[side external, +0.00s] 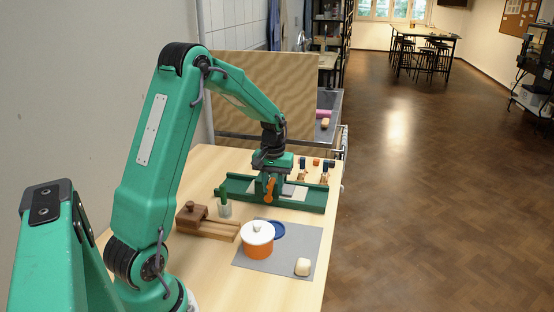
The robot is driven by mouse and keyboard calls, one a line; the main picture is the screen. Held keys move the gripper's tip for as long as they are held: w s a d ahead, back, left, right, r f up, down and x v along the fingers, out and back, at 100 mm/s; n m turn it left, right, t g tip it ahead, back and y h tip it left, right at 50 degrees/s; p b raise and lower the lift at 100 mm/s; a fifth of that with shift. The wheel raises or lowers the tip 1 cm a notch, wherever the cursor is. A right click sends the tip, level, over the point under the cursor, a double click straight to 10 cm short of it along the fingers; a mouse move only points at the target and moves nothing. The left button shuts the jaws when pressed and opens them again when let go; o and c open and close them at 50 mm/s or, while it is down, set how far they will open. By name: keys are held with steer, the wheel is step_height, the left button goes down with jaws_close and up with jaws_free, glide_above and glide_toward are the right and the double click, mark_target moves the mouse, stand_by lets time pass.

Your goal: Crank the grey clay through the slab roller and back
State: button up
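The slab roller (312,205) is a long green bed lying across the table, with low side walls. A flat grey piece (294,191), which looks like the clay, lies in the bed to the right of my gripper. An orange part (269,196), perhaps the crank, shows at the near side of the roller, directly below my gripper. My gripper (269,182) is over the middle of the roller, pointing down. Its fingers are small and overlap the orange part, so I cannot tell whether they are open or shut on it. The roller's middle is mostly hidden behind my gripper.
A grey mat (309,241) nearer the camera holds an orange pot with white lid (257,246), a blue disc (283,231) and a cream block (303,267).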

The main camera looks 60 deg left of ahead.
steer(key=shift+w, duration=0.1)
steer(key=shift+w+d+f, duration=0.55)
steer(key=shift+w+d, duration=0.3)
steer(key=shift+d, duration=0.05)
steer(key=shift+w+d+f, duration=0.65)
steer(key=shift+d+f, duration=0.05)
steer(key=shift+f, duration=0.15)
steer(key=shift+s+a, duration=0.3)
stand_by(0.4)
step_height(320, 180, up, 7)
stand_by(1.0)
